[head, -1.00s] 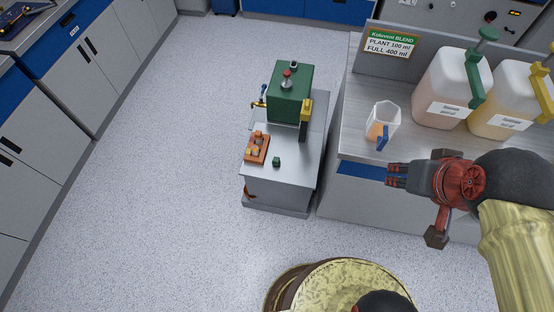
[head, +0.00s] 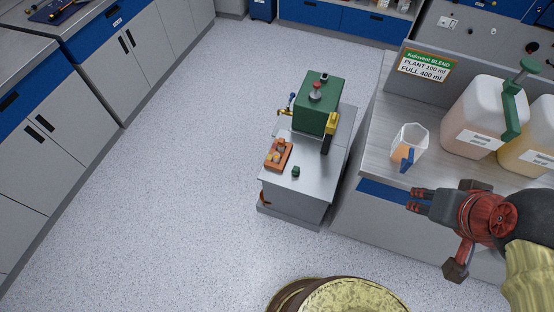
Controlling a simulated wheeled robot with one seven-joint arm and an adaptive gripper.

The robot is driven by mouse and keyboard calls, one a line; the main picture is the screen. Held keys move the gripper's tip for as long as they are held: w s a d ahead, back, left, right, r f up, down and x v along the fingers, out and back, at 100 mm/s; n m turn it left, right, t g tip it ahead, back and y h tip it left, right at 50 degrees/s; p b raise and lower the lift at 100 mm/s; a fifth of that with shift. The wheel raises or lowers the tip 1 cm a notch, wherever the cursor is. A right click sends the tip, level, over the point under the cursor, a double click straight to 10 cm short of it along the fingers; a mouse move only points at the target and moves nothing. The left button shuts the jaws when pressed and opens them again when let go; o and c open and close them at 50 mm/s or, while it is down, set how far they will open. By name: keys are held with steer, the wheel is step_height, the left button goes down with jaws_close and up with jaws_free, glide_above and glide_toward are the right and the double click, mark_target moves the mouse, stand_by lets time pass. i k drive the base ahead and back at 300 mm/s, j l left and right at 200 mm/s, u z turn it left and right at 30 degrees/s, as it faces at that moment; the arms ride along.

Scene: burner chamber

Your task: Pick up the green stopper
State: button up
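A small dark green stopper (head: 296,171) sits on the grey top of the low cabinet (head: 305,190), near its front edge. It stands just right of an orange tray (head: 287,160) and in front of a green machine (head: 318,108). My gripper (head: 412,200) is at the right, beside the front of the counter and well apart from the stopper. The stopper is fully visible.
On the right counter (head: 378,150) stand a clear beaker with orange liquid (head: 410,146) and a large jug with a green handle (head: 482,115). A sign (head: 427,65) stands behind them. Open floor (head: 190,180) lies left of the low cabinet.

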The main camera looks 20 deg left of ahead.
mark_target(295, 171)
steer(key=i+u, duration=0.25)
steer(key=u, duration=0.15)
steer(key=i+u, duration=0.25)
steer(key=u, duration=0.15)
steer(key=i+l+u, duration=0.1)
steer(key=u, duration=0.3)
steer(key=i+l, duration=0.05)
steer(key=i, duration=0.05)
